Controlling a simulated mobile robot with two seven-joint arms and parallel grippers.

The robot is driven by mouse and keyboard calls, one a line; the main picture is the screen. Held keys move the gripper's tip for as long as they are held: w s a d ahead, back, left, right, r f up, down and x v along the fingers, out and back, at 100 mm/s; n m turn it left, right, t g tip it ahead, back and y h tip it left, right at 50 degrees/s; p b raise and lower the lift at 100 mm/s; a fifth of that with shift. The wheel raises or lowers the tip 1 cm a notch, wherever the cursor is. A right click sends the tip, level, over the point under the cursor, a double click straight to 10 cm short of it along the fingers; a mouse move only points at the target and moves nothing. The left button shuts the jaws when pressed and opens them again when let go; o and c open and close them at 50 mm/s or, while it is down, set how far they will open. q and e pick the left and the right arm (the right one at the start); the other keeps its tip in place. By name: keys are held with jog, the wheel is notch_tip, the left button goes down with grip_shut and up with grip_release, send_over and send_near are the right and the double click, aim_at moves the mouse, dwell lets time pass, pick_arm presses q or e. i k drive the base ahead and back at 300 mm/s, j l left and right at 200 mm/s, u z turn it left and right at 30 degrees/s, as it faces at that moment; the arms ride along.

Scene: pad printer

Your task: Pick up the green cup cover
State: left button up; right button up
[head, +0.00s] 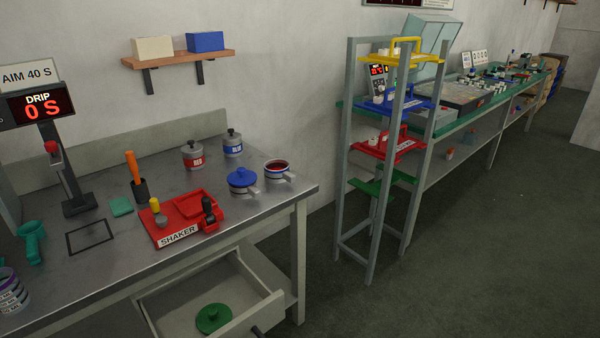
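The green cup cover (213,318) is a round lid with a knob on top. It lies inside the open drawer (172,294) under the metal workbench, at the bottom of the head view. The drawer's front and side walls stand around it. Neither of my grippers shows in this view.
The bench (130,252) carries a red shaker tray (160,232), a blue-covered cup (243,181), an open cup (277,172) and two lidded cans. The bench's front leg (299,255) stands right of the drawer. A grey rack (372,240) stands farther right. The floor between is clear.

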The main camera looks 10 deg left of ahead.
aim_at(214, 316)
jog(key=u, duration=0.9)
